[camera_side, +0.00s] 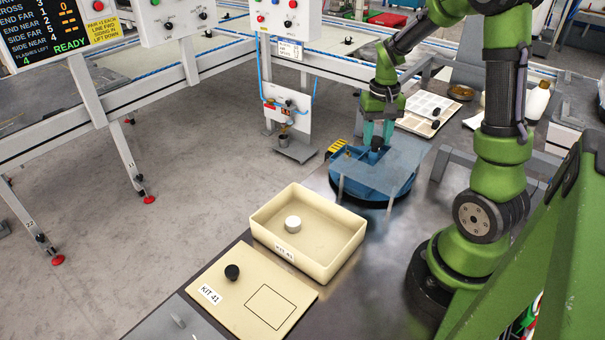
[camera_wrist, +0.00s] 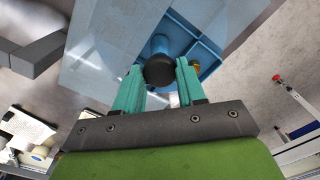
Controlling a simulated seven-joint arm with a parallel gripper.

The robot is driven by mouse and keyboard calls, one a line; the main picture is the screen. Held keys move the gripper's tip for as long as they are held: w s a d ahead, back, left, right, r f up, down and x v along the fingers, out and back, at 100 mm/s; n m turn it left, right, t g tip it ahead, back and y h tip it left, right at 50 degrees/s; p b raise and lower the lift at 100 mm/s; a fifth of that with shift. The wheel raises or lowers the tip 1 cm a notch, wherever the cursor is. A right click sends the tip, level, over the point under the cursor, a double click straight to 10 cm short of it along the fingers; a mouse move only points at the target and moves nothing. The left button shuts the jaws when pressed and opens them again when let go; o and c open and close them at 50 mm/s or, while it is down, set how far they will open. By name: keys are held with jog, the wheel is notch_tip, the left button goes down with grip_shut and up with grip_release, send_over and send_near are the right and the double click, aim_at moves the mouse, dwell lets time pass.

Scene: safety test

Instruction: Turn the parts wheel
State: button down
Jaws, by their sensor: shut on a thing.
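The parts wheel (camera_side: 402,188) is a round blue tray with walled compartments on a dark base, under a clear flat cover (camera_side: 405,152). It also shows in the wrist view as blue compartment walls (camera_wrist: 205,52). A black knob (camera_wrist: 158,71) tops a blue post at the wheel. My gripper (camera_side: 377,137) has teal fingers and is over the wheel. In the wrist view my gripper (camera_wrist: 158,72) has one fingertip on each side of the knob, shut on it. A small brass-coloured part (camera_wrist: 194,66) lies by the right finger. Much of the wheel's inside is hidden by the cover and my fingers.
A cream bin (camera_side: 335,262) holding a white round piece (camera_side: 293,223) stands in front of the wheel. Nearer lies a KIT 41 board (camera_side: 290,300) with a black knob (camera_side: 232,272). A pale compartment tray (camera_side: 430,105) is behind. A yellow-black object (camera_side: 337,148) sits left of the wheel.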

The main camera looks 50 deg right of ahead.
dwell(0.4)
jog(key=c, duration=0.7)
grip_release()
jog(key=shift+o, duration=0.2)
jog(key=shift+r, duration=0.1)
notch_tip(320, 180, up, 17)
